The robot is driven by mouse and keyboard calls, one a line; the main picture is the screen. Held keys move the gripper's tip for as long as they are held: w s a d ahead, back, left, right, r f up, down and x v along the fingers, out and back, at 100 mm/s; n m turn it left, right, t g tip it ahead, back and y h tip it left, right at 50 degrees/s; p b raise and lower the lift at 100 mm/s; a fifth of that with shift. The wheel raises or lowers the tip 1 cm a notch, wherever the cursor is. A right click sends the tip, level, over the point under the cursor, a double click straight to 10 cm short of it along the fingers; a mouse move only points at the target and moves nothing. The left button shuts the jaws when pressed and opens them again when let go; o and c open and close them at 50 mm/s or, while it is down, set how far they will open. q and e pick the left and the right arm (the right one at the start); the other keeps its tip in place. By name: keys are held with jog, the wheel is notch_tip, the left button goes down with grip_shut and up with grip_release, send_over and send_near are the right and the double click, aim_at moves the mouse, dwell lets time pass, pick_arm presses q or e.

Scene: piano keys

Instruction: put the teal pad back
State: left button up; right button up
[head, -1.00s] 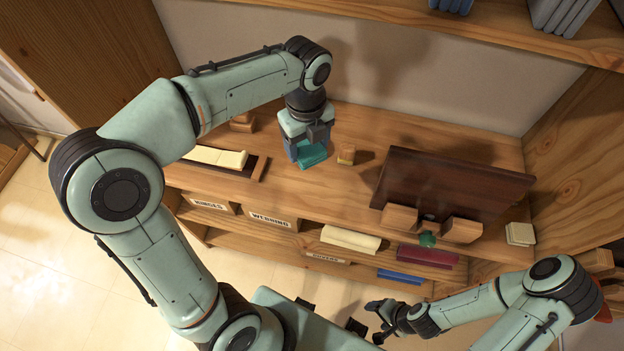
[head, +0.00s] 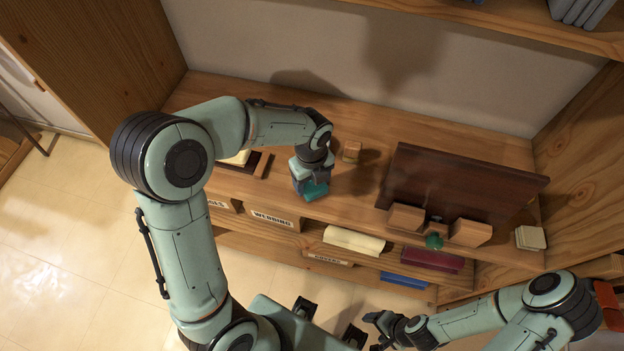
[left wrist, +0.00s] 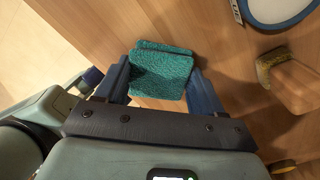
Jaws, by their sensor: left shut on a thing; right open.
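The teal pad (head: 315,190) is a small, square, rough-textured piece. My left gripper (head: 312,182) is shut on it, above the wooden worktop (head: 350,185) near its front edge. In the left wrist view the pad (left wrist: 162,75) sits between the two blue fingers, and looks like two layers slightly offset. I cannot tell whether it touches the wood. My right gripper (head: 375,331) is open and empty, low in front of the shelves.
A small wooden block (head: 351,152) stands just behind the left gripper. A dark board (head: 465,185) stands to the right, with wooden blocks (head: 470,232) and a green knob (head: 434,241) before it. A cream stack (head: 530,237) lies far right. Labelled compartments (head: 272,217) are below.

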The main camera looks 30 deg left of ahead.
pick_arm(q)
jog(key=o, duration=0.9)
jog(key=shift+o, duration=0.2)
notch_tip(320, 180, up, 12)
jog(key=p, duration=0.1)
jog(key=shift+p, duration=0.3)
pick_arm(e)
jog(key=shift+w+r, duration=0.7)
jog(key=shift+r, duration=0.3)
